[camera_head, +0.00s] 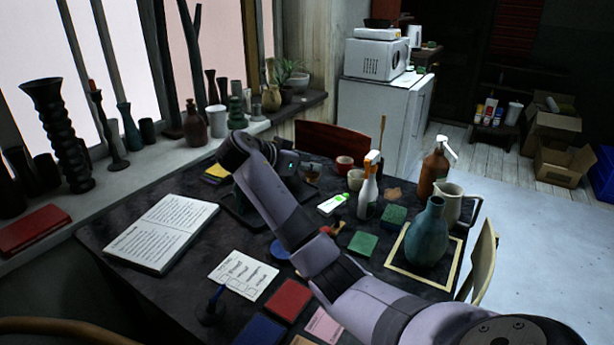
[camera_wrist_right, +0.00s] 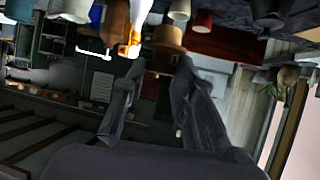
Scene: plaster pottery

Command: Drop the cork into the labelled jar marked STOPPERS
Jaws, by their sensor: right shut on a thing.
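My right gripper (camera_head: 298,182) is over the far part of the dark table, pointing right. In the right wrist view, the gripper (camera_wrist_right: 160,65) is shut on a brown piece that looks like the cork (camera_wrist_right: 168,37). The cork also shows small at the fingertips in the head view (camera_head: 312,171). A red cup (camera_head: 344,163) and a cream cup (camera_head: 356,180) stand just right of the gripper, apart from it. I can read no STOPPERS label, so I cannot tell which vessel is that jar. My left gripper is out of view.
A white spray bottle (camera_head: 368,192), an amber pump bottle (camera_head: 434,168), a cream jug (camera_head: 449,203) and a blue-green vase (camera_head: 428,235) stand to the right. An open book (camera_head: 163,232) and a paper list (camera_head: 243,274) lie to the left. My right arm crosses above the table.

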